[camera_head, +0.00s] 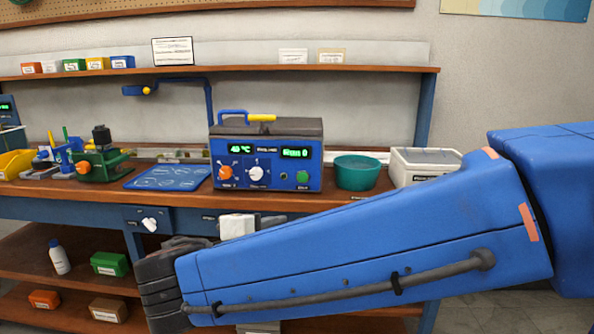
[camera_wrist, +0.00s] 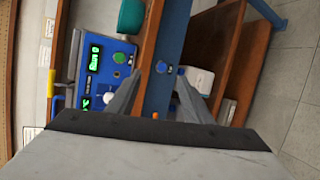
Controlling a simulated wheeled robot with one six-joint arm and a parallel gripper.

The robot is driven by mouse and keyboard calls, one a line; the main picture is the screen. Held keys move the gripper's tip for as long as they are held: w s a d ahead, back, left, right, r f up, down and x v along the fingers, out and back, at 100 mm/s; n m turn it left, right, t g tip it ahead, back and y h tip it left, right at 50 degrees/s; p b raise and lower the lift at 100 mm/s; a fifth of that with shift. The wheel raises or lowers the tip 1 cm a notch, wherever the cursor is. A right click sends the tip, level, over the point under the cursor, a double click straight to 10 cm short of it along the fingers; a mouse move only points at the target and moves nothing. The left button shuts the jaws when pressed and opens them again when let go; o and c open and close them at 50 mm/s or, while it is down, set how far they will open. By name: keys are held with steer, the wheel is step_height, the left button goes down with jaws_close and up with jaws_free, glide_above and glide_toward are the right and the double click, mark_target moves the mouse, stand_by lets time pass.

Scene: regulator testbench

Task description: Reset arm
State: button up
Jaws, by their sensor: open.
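My blue arm reaches across the right and lower part of the head view, in front of the bench. My gripper shows in the wrist view (camera_wrist: 168,98), with two grey fingers spread apart and nothing between them. In the head view the fingers are hidden; only the dark wrist end shows at lower left. The blue regulator box (camera_head: 266,160) stands on the bench, with green displays, an orange knob, a white knob and a green button. It also shows in the wrist view (camera_wrist: 105,75), turned sideways, left of my fingers. The fingers are apart from it.
The wooden bench (camera_head: 330,193) holds a teal bowl (camera_head: 357,172), a white box (camera_head: 425,165), a blue mat (camera_head: 168,177) and a green fixture (camera_head: 103,163). A shelf (camera_head: 380,70) runs above. A bottle (camera_head: 59,257) and a green bin (camera_head: 110,264) stand below. Floor is clear at right.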

steer(key=d+f+m+g, duration=0.3)
steer(key=d, duration=0.8)
steer(key=d+f+m+g, duration=0.2)
steer(key=d+f+g, duration=0.15)
steer(key=d, duration=0.65)
steer(key=s+d+f+m+y, duration=0.2)
steer(key=s+d+f+m, duration=0.2)
steer(key=s+d+m, duration=0.1)
steer(key=s+d+f+m+g+y, duration=0.1)
steer(key=s+d+f+m+y, duration=0.2)
steer(key=s+d+m, duration=0.2)
steer(key=shift+s+d+f+y, duration=0.35)
steer(key=shift+s+d, duration=0.65)
steer(key=shift+s, duration=0.8)
steer(key=shift+g, duration=0.35)
